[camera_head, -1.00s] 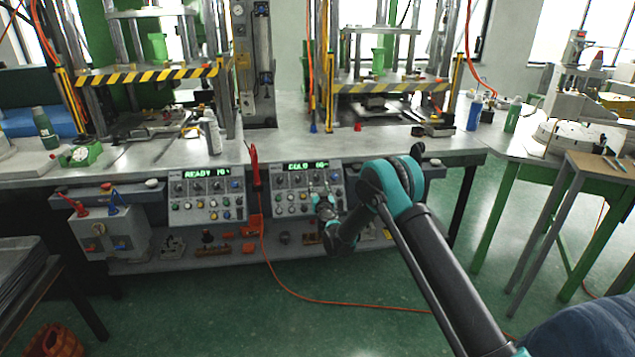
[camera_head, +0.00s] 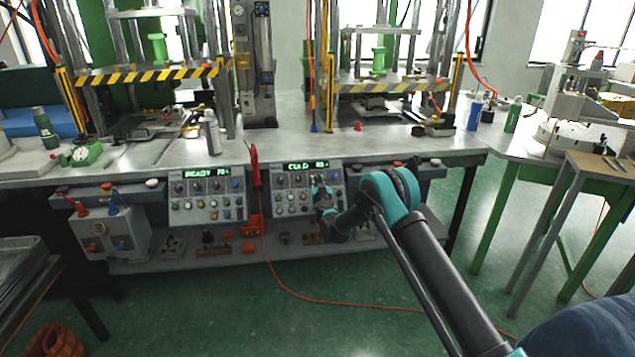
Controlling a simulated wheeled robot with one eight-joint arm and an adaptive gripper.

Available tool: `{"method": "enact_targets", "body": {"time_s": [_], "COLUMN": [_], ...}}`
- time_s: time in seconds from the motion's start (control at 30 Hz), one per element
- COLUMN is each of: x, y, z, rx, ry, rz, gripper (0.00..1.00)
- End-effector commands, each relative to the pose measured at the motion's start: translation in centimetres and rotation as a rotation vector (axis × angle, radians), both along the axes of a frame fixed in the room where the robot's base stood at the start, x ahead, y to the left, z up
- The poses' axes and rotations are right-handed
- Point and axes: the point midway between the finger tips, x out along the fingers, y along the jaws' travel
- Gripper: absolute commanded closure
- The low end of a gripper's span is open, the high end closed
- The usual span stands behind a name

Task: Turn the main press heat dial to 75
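Two control panels hang under the front edge of the bench. The right panel (camera_head: 292,197) has a green display (camera_head: 307,166) that reads "COLD" and a number too blurred to read surely. The left panel (camera_head: 205,201) has a green display (camera_head: 207,173) that reads "READY" and a number like 70. Each panel carries a row of dials and several coloured buttons.
A red lever or handle (camera_head: 255,170) stands between the panels, and an orange hose runs down to the floor. Two presses with yellow-black striped bars (camera_head: 146,75) stand on the bench.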

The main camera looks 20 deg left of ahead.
Motion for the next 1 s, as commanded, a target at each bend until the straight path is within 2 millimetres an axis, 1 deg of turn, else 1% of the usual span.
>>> {"method": "enact_targets", "body": {"time_s": [0.03,0.17,0.57,0.77,1.0], "x": [0.0,0.0,-0.12,-0.23,-0.34], "y": [-0.01,-0.01,0.19,0.44,0.77], "z": [0.0,0.01,0.02,0.07,0.2], "rx": [0.0,0.0,0.044,0.13,0.275], "ry": [0.0,0.0,0.027,0.08,0.168], "rz": [0.0,0.0,-0.044,-0.128,-0.271], "gripper": [0.84,1.0,1.0,1.0,1.0]}}
